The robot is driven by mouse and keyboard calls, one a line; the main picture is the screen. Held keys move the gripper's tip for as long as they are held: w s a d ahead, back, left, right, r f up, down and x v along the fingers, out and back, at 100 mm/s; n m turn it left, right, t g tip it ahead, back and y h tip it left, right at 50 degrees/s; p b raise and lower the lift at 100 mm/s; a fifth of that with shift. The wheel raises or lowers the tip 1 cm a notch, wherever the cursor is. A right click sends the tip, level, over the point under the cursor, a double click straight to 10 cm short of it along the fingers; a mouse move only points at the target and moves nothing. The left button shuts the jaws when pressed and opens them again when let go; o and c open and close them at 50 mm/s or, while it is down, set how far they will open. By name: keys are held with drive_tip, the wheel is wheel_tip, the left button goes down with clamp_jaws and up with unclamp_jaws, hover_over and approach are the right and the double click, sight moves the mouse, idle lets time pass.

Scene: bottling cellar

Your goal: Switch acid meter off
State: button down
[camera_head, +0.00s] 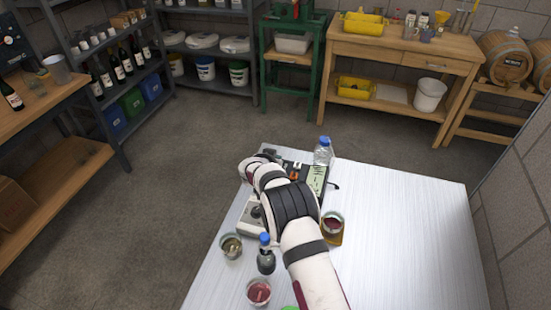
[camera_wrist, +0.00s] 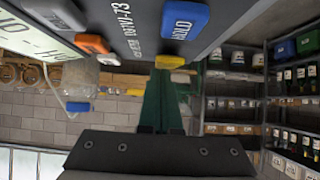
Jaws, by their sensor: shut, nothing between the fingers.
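The acid meter is a dark box with a pale display (camera_head: 316,180) on the metal table, partly hidden behind my arm in the head view. In the wrist view it fills the upper left, upside down. Its display (camera_wrist: 35,35) shows figures cut off by the frame. An orange key (camera_wrist: 91,43) and a blue key with white lettering (camera_wrist: 185,20) show on its face. My gripper (camera_wrist: 158,130) is shut and empty at the bottom of the wrist view, apart from the keys in the picture. In the head view my arm hides its fingers. Contact cannot be told.
A clear bottle with a blue cap (camera_head: 323,152) stands close behind the meter. A grey device (camera_head: 252,214), a small dark bottle (camera_head: 266,255) and several glasses stand nearby. The right part of the table (camera_head: 410,230) is clear.

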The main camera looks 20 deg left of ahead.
drive_tip(key=shift+w, duration=0.15)
drive_tip(key=shift+w+r, duration=0.15)
drive_tip(key=shift+w, duration=0.5)
drive_tip(key=shift+r, duration=0.2)
wheel_tip(320, 180, up, 5)
drive_tip(key=shift+f, duration=0.1)
drive_tip(key=s+r, duration=0.5)
drive_tip(key=r, duration=0.2)
drive_tip(key=shift+s, duration=0.15)
